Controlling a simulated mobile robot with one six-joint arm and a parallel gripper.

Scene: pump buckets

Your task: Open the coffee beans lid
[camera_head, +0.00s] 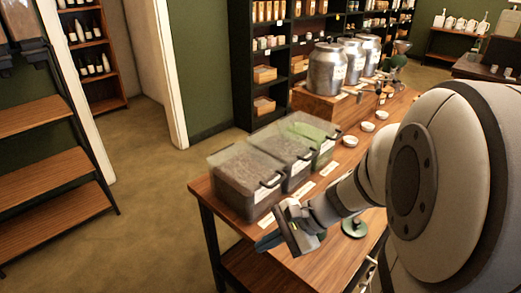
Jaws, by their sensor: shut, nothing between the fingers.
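Three clear bins with lids and dark handles stand in a row on the wooden table. The nearest bin (238,186) has a dark handle (270,183) at its front. The middle bin (280,152) and the far bin (314,132), which looks greenish, stand behind it. All three lids look down. The labels are too small to read, so I cannot tell which bin holds coffee beans. My gripper (268,242) is shut and empty, with its bluish fingers pointing left, near the table's front end. It appears apart from the nearest bin and its handle.
Paper labels (305,188) lie along the table beside the bins. Shelves (50,165) stand left, with open floor between.

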